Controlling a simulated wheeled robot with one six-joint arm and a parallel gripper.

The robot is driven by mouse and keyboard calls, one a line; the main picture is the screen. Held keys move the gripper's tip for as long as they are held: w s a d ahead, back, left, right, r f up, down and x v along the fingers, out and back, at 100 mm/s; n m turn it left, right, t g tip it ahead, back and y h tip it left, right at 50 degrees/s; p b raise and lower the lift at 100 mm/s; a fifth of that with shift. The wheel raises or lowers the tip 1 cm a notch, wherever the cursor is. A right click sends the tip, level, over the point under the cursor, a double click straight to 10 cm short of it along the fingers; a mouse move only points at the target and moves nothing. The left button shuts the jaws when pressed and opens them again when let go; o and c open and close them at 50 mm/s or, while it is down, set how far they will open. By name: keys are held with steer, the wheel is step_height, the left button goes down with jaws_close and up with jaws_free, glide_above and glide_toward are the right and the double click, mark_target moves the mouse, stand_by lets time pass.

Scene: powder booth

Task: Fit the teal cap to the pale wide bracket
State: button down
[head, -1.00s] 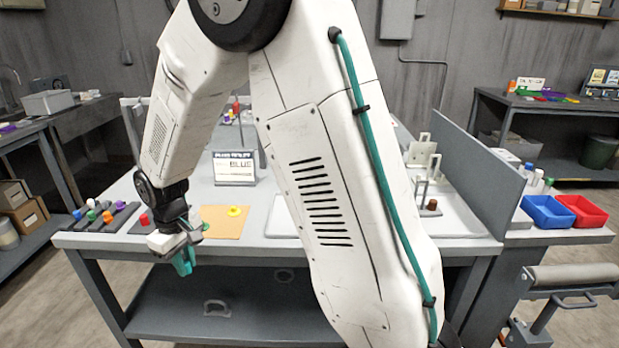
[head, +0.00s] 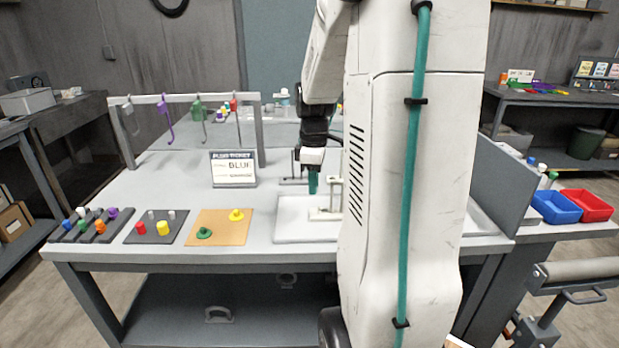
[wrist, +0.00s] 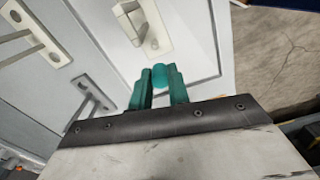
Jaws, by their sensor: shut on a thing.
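My gripper (wrist: 160,84) is shut on the teal cap (wrist: 159,74), which shows between the teal fingertips in the wrist view. A pale wide bracket (wrist: 155,28), with a hole in its base plate, lies just beyond the cap; the cap looks apart from it. In the head view my gripper (head: 312,184) points down over the pale tray (head: 295,236), beside a pale bracket (head: 324,214). My arm hides part of that bracket and the right of the tray. The cap is not distinct from the fingers in the head view.
Another pale bracket (wrist: 38,40) and a grey one (wrist: 95,98) stand to the left in the wrist view. A green plug (head: 204,233) and a yellow one (head: 236,215) sit on the orange mat (head: 222,238). A grey divider (head: 492,186) stands right.

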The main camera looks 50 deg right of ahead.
steer(key=shift+s+d+r, duration=0.1)
steer(key=shift+s+d, duration=0.5)
steer(key=shift+f, duration=1.95)
steer(key=shift+f, duration=1.3)
steer(key=c, duration=1.3)
jaws_free()
steer(key=shift+o, duration=0.2)
steer(key=shift+r, duration=3.9)
